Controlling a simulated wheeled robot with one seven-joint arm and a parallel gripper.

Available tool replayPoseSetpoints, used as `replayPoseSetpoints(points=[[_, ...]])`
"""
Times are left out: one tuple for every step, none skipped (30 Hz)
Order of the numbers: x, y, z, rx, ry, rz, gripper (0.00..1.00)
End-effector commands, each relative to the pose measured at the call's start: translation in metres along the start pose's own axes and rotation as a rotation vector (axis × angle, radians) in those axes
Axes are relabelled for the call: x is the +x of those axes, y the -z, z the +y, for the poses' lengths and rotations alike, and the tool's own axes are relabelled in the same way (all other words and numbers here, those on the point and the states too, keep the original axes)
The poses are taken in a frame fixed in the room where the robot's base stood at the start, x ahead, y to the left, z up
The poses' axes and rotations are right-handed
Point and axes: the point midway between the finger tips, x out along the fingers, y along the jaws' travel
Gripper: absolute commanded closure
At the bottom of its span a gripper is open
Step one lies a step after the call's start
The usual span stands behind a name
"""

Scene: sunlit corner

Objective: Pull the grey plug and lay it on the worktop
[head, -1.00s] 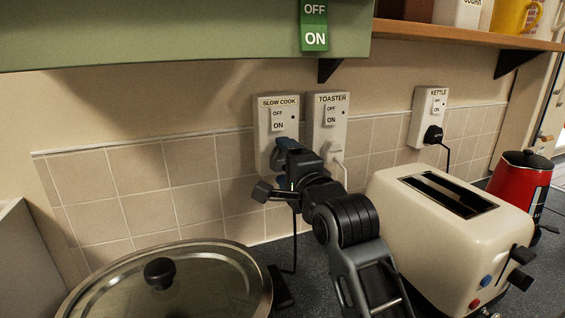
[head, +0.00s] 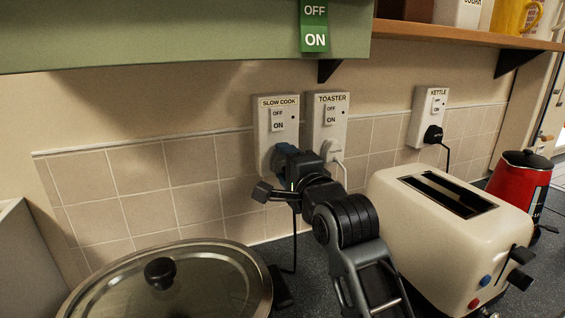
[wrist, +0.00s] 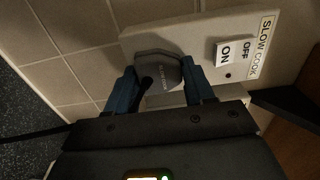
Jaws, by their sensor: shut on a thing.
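The grey plug (wrist: 158,72) is at the socket labelled SLOW COOK, seen in the wrist view. My gripper (wrist: 162,92) has its blue fingers on either side of the plug and is shut on it. I cannot tell whether the plug is fully seated in the socket. In the head view my gripper (head: 285,160) covers the plug, in front of the lower part of the SLOW COOK socket (head: 262,125). A dark cord hangs below it to the worktop (head: 304,262). The socket's switch (wrist: 230,53) shows OFF and ON.
The TOASTER socket (head: 341,110) with a white plug (head: 331,150) is close on the right. The KETTLE socket (head: 420,127) holds a black plug (head: 433,134). A cream toaster (head: 415,225), a red kettle (head: 520,180) and a lidded pot (head: 215,275) crowd the worktop. A green cabinet (head: 180,35) hangs above.

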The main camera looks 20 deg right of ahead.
Motion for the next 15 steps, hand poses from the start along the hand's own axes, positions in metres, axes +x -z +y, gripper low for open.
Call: replayPoseSetpoints(points=[[0.0,0.0,-0.0004,0.0,0.001,0.0,0.79],[0.0,0.0,-0.0005,0.0,0.001,0.0,0.82],[0.0,0.0,-0.0005,0.0,0.001,0.0,0.85],[0.0,0.0,-0.0005,0.0,0.001,0.0,0.88],[0.0,0.0,-0.0005,0.0,0.001,0.0,0.91],[0.0,0.0,-0.0006,0.0,0.001,0.0,0.95],[0.0,0.0,-0.0008,0.0,0.002,0.0,0.96],[-0.0001,0.0,-0.0009,0.0,0.002,0.0,0.96],[-0.0003,0.0,-0.0009,0.0,0.002,0.0,0.96],[-0.0008,-0.0001,-0.0009,0.0,0.002,0.0,0.96],[-0.0014,0.0,-0.0009,0.0,0.001,0.0,0.96],[-0.0026,0.0,-0.0008,0.0,0.001,0.0,0.96],[-0.0036,-0.0001,-0.0007,0.0,0.001,0.0,0.96],[-0.0048,-0.0001,-0.0007,0.0,0.001,0.0,0.96],[-0.0064,-0.0001,-0.0008,0.0,0.001,0.0,0.96]])
